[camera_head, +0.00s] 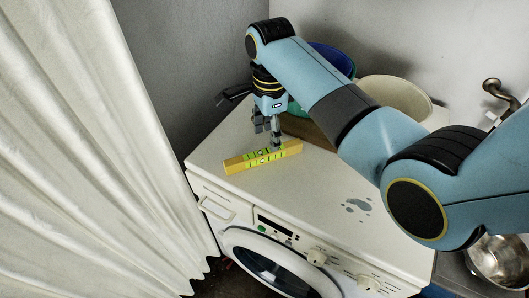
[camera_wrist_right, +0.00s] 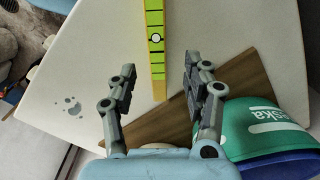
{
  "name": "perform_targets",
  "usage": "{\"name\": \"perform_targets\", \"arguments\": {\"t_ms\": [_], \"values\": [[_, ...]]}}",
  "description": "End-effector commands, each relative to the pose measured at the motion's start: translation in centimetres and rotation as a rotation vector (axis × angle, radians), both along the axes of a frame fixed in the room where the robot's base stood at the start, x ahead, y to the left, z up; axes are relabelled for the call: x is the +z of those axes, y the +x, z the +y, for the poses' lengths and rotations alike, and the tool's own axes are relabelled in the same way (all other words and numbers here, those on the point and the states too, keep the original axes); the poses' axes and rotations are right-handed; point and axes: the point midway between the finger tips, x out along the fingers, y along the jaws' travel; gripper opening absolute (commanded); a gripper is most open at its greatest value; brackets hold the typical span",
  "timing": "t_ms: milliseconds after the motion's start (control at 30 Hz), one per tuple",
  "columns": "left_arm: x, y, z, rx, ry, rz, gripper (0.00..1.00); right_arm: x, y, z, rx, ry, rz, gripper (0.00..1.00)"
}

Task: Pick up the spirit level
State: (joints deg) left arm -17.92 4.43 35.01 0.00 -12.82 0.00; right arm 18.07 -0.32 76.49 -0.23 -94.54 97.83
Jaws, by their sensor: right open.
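My right gripper (camera_head: 272,135) points down just behind the level in the head view. In the wrist view the right gripper (camera_wrist_right: 158,78) is open, with nothing between its fingers. My left gripper is not in view.
A brown wooden board (camera_wrist_right: 240,85) lies under the fingers beside a green and blue item (camera_wrist_right: 265,130). A cream basin (camera_head: 398,95) and blue bowl (camera_head: 335,58) stand behind my arm. Wet spots (camera_head: 357,205) mark the machine top (camera_head: 310,185). A white curtain (camera_head: 90,150) hangs left.

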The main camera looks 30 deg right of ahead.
Motion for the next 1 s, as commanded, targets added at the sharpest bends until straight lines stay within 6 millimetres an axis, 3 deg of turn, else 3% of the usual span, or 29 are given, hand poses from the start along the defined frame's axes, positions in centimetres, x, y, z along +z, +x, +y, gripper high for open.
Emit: {"name": "perform_targets", "arguments": {"t_ms": [67, 167, 433, 733, 1000], "values": [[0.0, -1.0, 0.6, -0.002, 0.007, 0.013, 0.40, -0.7, 0.0, 0.0, 0.000, 0.000, 0.001, 0.50], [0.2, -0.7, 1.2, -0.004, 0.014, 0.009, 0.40, -1.4, -0.2, 0.2, 0.000, 0.000, 0.002, 0.50], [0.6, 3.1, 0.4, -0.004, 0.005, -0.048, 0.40, -5.4, -0.6, 1.0, 0.001, -0.002, 0.001, 0.50], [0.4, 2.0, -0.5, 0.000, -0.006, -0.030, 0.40, -6.1, -0.6, 1.0, 0.000, -0.001, -0.001, 0.50], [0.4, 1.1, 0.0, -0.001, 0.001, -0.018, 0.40, -6.1, -0.6, 1.0, 0.000, -0.001, -0.001, 0.17]]}}
